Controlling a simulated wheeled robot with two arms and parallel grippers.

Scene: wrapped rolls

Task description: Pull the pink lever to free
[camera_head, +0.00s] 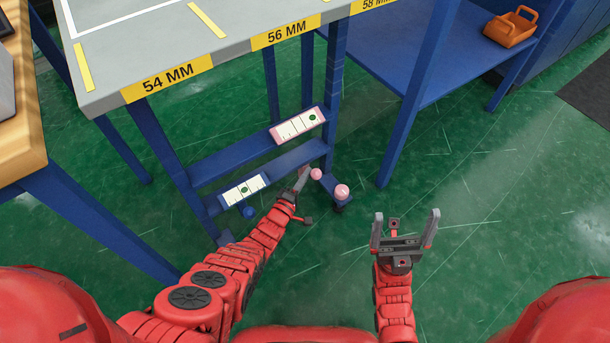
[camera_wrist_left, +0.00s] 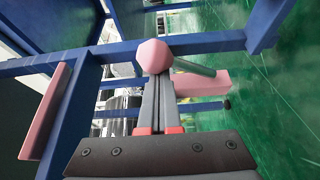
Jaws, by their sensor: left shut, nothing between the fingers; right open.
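A pink knob (camera_head: 316,174) sits beside the tip of my left gripper (camera_head: 301,180), low at the blue stand. A larger pink knob (camera_head: 342,191) is a little to its right. In the left wrist view a pink faceted knob (camera_wrist_left: 153,56) with a grey-green rod (camera_wrist_left: 195,68) is right at the tips of my left gripper (camera_wrist_left: 157,88). The fingers are shut with nothing between them; I cannot tell whether they touch the knob. A pink block (camera_wrist_left: 203,84) lies behind. My right gripper (camera_head: 405,232) is open and empty over the green floor.
Blue legs and rails of the stand surround my left gripper. A grey tabletop (camera_head: 150,45) is above.

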